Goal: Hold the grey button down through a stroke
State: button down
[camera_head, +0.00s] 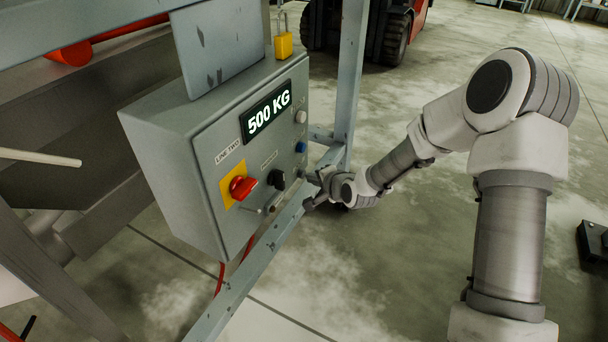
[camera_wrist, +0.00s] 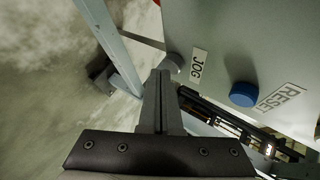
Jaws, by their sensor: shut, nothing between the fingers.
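The grey button (camera_wrist: 175,63) sits beside the JOG label on the panel in the wrist view. My gripper (camera_wrist: 161,76) is shut and empty, with its fingertips right at the button's near side and partly covering it. I cannot tell whether they touch it or whether it is pressed in. In the head view my gripper (camera_head: 312,188) is at the lower right edge of the grey control box (camera_head: 170,150), just below the blue button (camera_head: 301,147). The grey button is too small there to make out clearly.
The blue button with the RESET label (camera_wrist: 271,103) is close to the right of my fingers. A red switch (camera_head: 241,187) and black knob (camera_head: 277,179) stick out of the panel. A steel post (camera_head: 348,80) and rail (camera_head: 262,252) frame the box. Open floor lies to the right.

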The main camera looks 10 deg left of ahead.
jog(key=shift+w+a, duration=0.15)
jog(key=shift+a, duration=0.25)
dwell(1.4)
jog(key=shift+d, duration=0.1)
dwell(3.7)
jog(key=shift+s+d, duration=0.35)
jog(key=shift+d, duration=0.45)
jog(key=shift+s+d+p, duration=0.3)
jog(key=shift+d, duration=0.5)
jog(key=shift+s+d+p, duration=0.25)
jog(key=shift+d+p, duration=0.05)
jog(key=shift+d, duration=0.5)
jog(key=shift+s+d+p, duration=0.3)
jog(key=shift+d, duration=0.5)
